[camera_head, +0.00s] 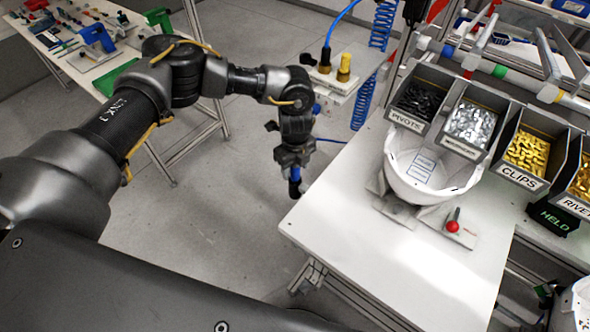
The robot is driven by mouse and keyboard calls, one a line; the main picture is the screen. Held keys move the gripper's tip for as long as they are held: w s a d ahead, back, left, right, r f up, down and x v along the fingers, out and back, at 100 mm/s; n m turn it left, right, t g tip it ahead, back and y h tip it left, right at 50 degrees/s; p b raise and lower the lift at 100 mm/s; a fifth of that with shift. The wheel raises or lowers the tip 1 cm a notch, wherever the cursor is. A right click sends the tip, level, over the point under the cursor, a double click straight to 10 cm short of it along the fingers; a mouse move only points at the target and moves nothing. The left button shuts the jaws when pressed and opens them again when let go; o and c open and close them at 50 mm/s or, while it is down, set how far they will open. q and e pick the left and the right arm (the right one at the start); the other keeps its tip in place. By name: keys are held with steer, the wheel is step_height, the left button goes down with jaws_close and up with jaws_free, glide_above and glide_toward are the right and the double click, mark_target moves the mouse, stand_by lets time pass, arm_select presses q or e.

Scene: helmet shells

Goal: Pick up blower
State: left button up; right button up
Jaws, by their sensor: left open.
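My left gripper (294,188) points down beside the left edge of the white worktable and is open. A blue part (294,174) shows at its fingers; I cannot tell whether this is the blower or part of the gripper. A thin blue hose (333,141) runs from the coiled blue hose (364,100) towards the wrist, and its end is hidden there. No blower can be made out clearly. My right gripper is not in view.
The white worktable (400,270) holds a white helmet shell (431,188) on a stand, a red-knobbed part (453,226) and labelled bins (521,160). Yellow-and-black fittings (343,68) stand on a small shelf behind. Another table (110,70) with tools is at back left. Floor is open between.

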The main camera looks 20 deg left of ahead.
arm_select(q)
steer(key=c, duration=0.8)
